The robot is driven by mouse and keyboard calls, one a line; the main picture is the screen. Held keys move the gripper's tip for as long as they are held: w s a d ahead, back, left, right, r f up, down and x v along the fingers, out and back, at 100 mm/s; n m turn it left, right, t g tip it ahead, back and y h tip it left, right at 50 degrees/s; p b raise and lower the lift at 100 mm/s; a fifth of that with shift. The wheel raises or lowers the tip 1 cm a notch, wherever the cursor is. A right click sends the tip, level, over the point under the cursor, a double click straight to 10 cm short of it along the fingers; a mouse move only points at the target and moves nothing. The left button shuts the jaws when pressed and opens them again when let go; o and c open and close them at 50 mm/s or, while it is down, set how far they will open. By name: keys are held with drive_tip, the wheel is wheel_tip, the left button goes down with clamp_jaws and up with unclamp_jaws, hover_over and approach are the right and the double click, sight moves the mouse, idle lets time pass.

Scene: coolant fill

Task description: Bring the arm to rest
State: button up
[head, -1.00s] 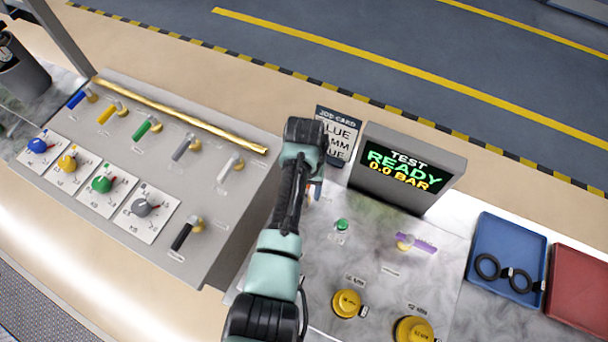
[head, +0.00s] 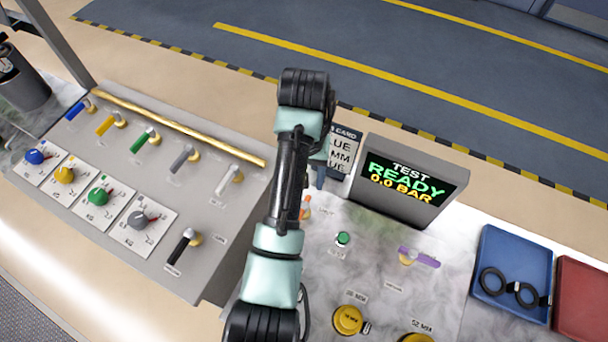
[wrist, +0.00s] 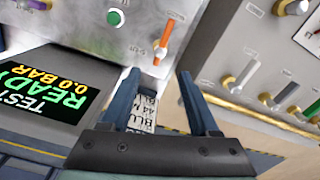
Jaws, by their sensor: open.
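My arm (head: 285,200) rises through the middle of the head view, between the valve panel and the test screen. An orange-handled valve (wrist: 164,40) is just past the fingertips in the picture, and no contact is visible.
The test screen (head: 408,180) reads READY, 0.0 BAR. The valve panel (head: 215,240) with coloured levers and dials stands left. A purple lever (head: 420,257), green button (head: 343,238) and yellow caps (head: 348,320) are right of my arm. Blue (head: 512,255) and red (head: 580,300) trays lie far right.

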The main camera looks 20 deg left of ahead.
idle(0.3)
drive_tip(key=w+d+r+m+t+y+b, duration=0.1)
drive_tip(key=w+d+r+t, duration=0.2)
drive_tip(key=w+r+t, duration=0.35)
drive_tip(key=w+d+r+m+t, duration=0.15)
drive_tip(key=w+r+t, duration=0.25)
drive_tip(key=w+r, duration=0.55)
drive_tip(key=s+d+r+t, duration=0.2)
drive_tip(key=d+r+t, duration=0.15)
drive_tip(key=r, duration=0.65)
drive_tip(key=s+d+r+t, duration=0.2)
drive_tip(key=r+t, duration=0.2)
drive_tip(key=r, duration=0.7)
drive_tip(key=s+d+r+t, duration=0.2)
drive_tip(key=s+r+t, duration=0.2)
drive_tip(key=s+r, duration=0.4)
drive_tip(key=s+d+r+t+h+b, duration=0.1)
drive_tip(key=s+d+r+t, duration=0.1)
drive_tip(key=s+r+t, duration=0.3)
drive_tip(key=s+r, duration=0.4)
drive_tip(key=r, duration=0.2)
drive_tip(key=shift+s+d+r, duration=0.15)
drive_tip(key=shift+d, duration=0.05)
drive_tip(key=shift+m, duration=0.25)
